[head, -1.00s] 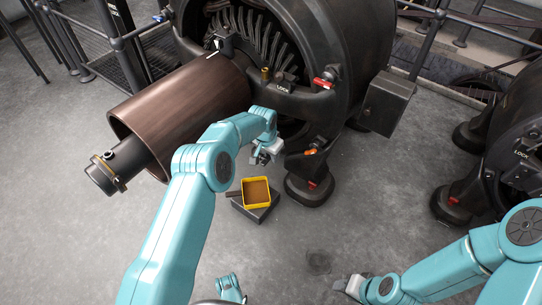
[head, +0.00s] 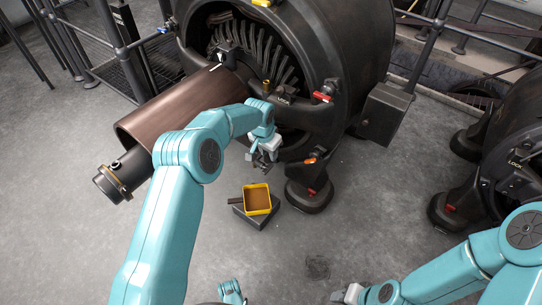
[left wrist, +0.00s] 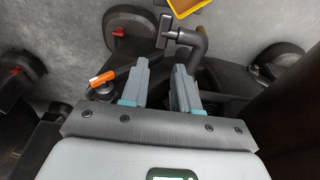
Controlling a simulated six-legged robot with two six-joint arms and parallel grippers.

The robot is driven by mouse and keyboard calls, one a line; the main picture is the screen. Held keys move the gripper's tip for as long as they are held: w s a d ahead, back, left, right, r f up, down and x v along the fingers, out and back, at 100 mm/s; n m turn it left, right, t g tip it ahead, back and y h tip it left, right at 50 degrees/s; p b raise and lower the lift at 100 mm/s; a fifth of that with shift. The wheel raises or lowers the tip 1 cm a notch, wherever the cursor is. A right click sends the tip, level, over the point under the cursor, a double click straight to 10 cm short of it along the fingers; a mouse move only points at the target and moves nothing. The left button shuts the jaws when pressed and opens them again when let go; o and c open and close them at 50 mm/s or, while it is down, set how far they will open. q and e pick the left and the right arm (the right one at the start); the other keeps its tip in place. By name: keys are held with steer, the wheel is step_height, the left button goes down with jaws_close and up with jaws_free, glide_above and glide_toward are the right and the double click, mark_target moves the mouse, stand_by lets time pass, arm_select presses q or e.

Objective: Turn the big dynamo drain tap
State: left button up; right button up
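The big dynamo (head: 350,60) stands at the top centre of the head view. My left gripper (head: 262,166) is at its lower front, above a yellow tray (head: 257,212). In the left wrist view a dark tap with a bar handle (left wrist: 166,32) and a bent pipe (left wrist: 197,48) lies just beyond my left fingertips (left wrist: 160,66). The fingers are apart, with nothing clearly held between them. An orange-ended lever (left wrist: 102,78) lies left of the fingers; it also shows in the head view (head: 312,161). My right gripper (head: 347,294) is low in the head view, its fingers unclear.
The yellow tray stands on a dark block (head: 248,218) on the floor. A brown cylinder (head: 180,110) juts out left of the dynamo. A red-handled lever (head: 322,97) is higher on the dynamo. Another dark machine (head: 515,150) stands at right.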

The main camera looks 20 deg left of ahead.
arm_select(q)
steer(key=p+v, duration=0.2)
steer(key=v, duration=0.5)
steer(key=shift+r, duration=0.4)
